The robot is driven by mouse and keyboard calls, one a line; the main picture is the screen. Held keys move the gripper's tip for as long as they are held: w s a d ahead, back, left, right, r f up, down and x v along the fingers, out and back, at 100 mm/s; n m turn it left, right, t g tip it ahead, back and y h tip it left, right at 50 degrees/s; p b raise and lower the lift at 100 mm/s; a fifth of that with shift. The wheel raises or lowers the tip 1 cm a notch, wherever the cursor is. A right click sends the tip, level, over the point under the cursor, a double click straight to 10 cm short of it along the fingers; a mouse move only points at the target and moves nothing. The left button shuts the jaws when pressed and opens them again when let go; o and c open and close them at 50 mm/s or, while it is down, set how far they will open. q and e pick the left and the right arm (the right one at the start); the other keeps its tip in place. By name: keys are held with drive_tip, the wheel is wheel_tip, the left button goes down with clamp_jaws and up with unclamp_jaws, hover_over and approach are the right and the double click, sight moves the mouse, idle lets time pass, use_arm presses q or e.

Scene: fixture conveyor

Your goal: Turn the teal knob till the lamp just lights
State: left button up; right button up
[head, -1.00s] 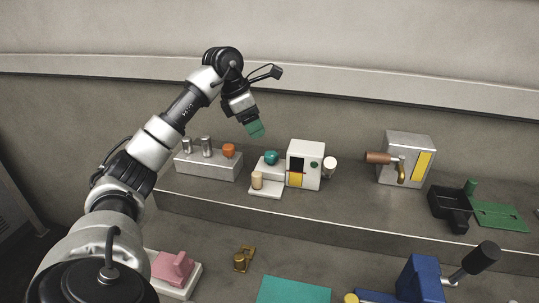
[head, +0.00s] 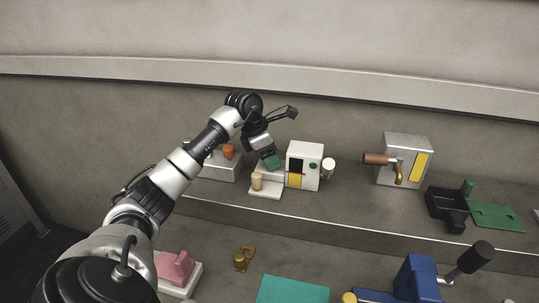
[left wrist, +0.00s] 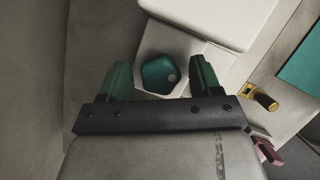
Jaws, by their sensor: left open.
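The teal knob (left wrist: 162,73) shows in the left wrist view on a pale block, with a small light dot near one edge. It lies between the two green fingers of my left gripper (left wrist: 160,67), with a gap on each side. The gripper is open. I cannot tell for certain which part is the lamp, and nothing glows. My right gripper is out of view.
A cream cylinder (head: 257,180) stands on the white base just in front of the gripper. A grey block with an orange knob (head: 229,152) is to the left, partly behind my arm. A metal box (head: 405,150) with a brown handle stands further right.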

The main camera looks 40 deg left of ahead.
use_arm(q)
drive_tip(key=c, duration=0.9)
drive_tip(key=shift+n+y, duration=0.3)
drive_tip(key=shift+n, duration=0.4)
drive_tip(key=shift+n+t, duration=0.3)
drive_tip(key=shift+n, duration=0.3)
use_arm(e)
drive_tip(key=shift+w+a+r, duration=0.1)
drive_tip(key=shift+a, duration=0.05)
use_arm(q)
drive_tip(key=o, duration=0.9)
drive_tip(key=v, duration=1)
drive_tip(key=shift+s+r+b, duration=0.15)
drive_tip(key=shift+r+b, duration=0.15)
drive_tip(key=shift+r, duration=0.1)
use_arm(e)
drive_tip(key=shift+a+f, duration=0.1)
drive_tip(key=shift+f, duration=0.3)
